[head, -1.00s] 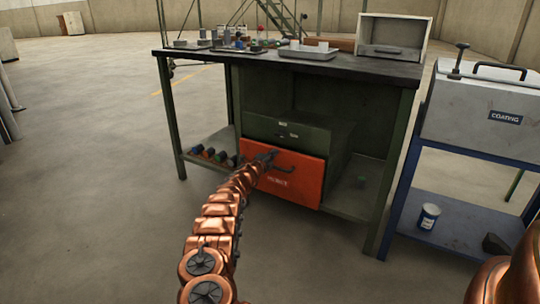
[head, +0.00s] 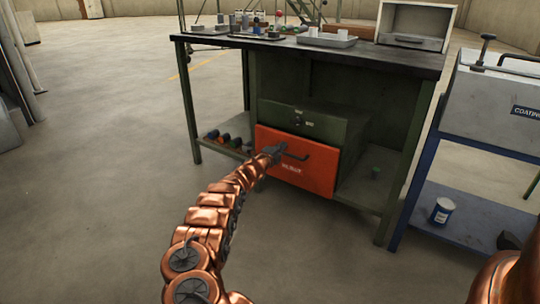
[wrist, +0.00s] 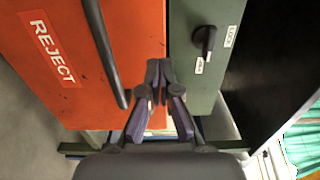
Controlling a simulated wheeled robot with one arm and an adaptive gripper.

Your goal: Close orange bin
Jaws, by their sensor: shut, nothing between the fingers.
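The orange bin (head: 300,177) is a drawer-like box with a dark bar handle (head: 297,157), low under the workbench. Its front stands somewhat forward of the green panel (head: 310,122) above it. In the wrist view its orange front (wrist: 75,90) carries a REJECT label, and the handle (wrist: 105,50) runs along it. My gripper (head: 276,150) is shut and empty at the bin's upper left, beside the handle. In the wrist view the closed fingertips (wrist: 159,68) lie over the bin's edge by the green panel. I cannot tell whether they touch the bin.
The workbench (head: 408,65) holds trays and small parts on top. Several coloured cylinders (head: 222,141) lie on its lower shelf, left of the bin. A blue stand (head: 420,195) with a grey COATING box (head: 495,95) is at right.

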